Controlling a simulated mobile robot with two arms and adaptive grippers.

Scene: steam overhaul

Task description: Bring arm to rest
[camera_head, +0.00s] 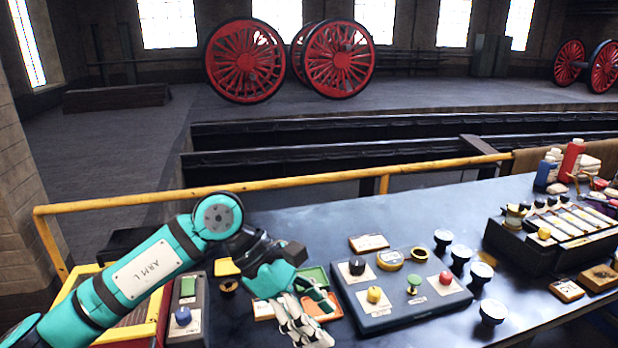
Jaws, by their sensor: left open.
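My left arm, teal with an "ARM L" label, reaches in from the lower left. My left gripper (308,330) is open and points down at the near part of the dark bench (390,240). It hangs over or close to a small orange and a green tray, partly covering them. Whether it touches anything is hard to tell. I see nothing between its fingers. My right gripper is not in view.
A grey control box (400,292) with knobs stands right of the gripper. A smaller box (185,310) with a blue knob is to its left. A yellow rail (290,182) runs behind the bench.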

